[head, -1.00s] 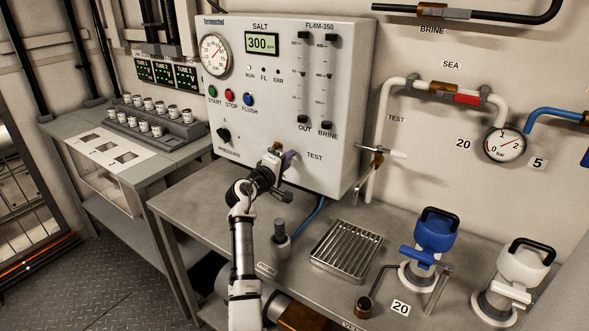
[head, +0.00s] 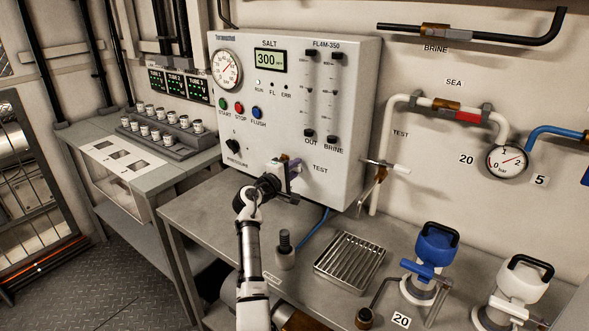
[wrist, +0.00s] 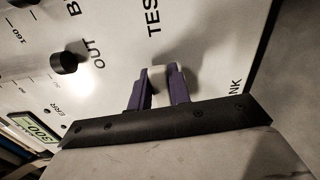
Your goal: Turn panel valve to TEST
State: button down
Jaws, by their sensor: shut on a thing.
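The panel valve (head: 283,157) is low on the front of the white control panel, left of the TEST label (head: 320,168). Its brass part shows just above my gripper (head: 291,170). In the wrist view, my gripper's purple fingers (wrist: 157,88) are shut on the pale valve handle (wrist: 157,74). The TEST label (wrist: 152,20) lies beyond the fingertips, and a label ending in NK (wrist: 237,88) is to their right. The fingers and wrist hide much of the valve, so I cannot tell exactly which way its handle points.
The control panel (head: 350,110) carries a gauge (head: 226,70), knobs and buttons. Below it, the bench holds a grey post (head: 285,250), a ribbed tray (head: 349,263) and a blue-topped fitting (head: 435,250). A white-handled tap (head: 378,165) is right of the panel.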

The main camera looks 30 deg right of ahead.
jog(key=c, duration=1.3)
grip_release()
jog(key=shift+r, duration=0.5)
jog(key=shift+f, duration=0.15)
jog(key=shift+f, duration=0.1)
jog(key=b+v, duration=0.3)
jog(key=v, duration=1.1)
jog(key=shift+d, duration=0.1)
